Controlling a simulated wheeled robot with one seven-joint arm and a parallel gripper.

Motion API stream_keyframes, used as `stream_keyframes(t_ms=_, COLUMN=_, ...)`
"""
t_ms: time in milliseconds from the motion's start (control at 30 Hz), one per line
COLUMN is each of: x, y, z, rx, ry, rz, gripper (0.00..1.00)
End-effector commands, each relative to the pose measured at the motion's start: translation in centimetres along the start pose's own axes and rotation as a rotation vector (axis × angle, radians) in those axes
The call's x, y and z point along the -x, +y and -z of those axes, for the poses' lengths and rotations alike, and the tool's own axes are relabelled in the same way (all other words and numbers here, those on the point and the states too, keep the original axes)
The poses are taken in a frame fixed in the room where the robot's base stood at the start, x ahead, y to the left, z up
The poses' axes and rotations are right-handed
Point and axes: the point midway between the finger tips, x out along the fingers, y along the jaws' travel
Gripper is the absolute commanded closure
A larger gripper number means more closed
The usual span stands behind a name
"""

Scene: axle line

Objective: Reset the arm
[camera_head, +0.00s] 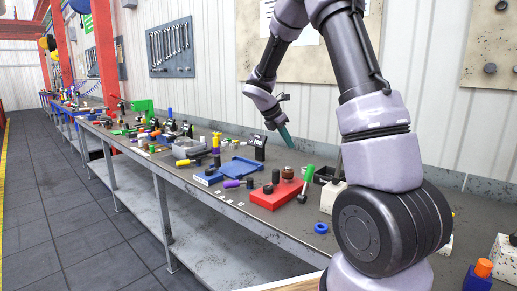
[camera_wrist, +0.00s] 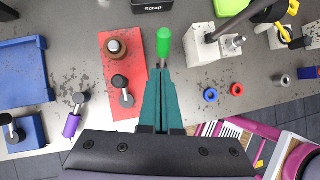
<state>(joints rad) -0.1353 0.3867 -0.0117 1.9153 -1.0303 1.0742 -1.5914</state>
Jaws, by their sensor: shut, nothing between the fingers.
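My gripper (camera_wrist: 161,74) points down over the workbench (camera_head: 222,222) in the wrist view, its teal fingers together with nothing between them. In the head view my gripper (camera_head: 289,147) hangs above the bench near the wall, with my arm bent over it. A green-handled tool (camera_wrist: 164,43) shows just beyond the fingertips in the wrist view; I cannot tell how far below them it is. In the head view its green handle (camera_head: 309,172) stands beside a red plate (camera_head: 276,195).
A blue tray (camera_wrist: 24,72) is at the left in the wrist view. A black bin marked Scrap (camera_wrist: 153,5) and white blocks (camera_wrist: 202,46) are beyond the gripper. Blue (camera_wrist: 211,95) and red rings (camera_wrist: 237,89) lie on the bench. Floor aisle (camera_head: 75,215) is clear.

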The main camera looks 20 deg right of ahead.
Motion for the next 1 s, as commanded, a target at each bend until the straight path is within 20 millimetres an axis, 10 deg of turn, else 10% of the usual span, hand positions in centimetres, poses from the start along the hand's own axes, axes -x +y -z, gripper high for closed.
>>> stream_keyframes(t_ms=267, x=3.7, y=-3.3, z=-0.7, rx=-0.281, ry=0.079, rz=-0.035, gripper=1.0)
stream_keyframes(t_ms=1000, x=21.1, y=-23.6, z=5.3, rx=-2.071, ry=0.914, rz=0.119, gripper=1.0)
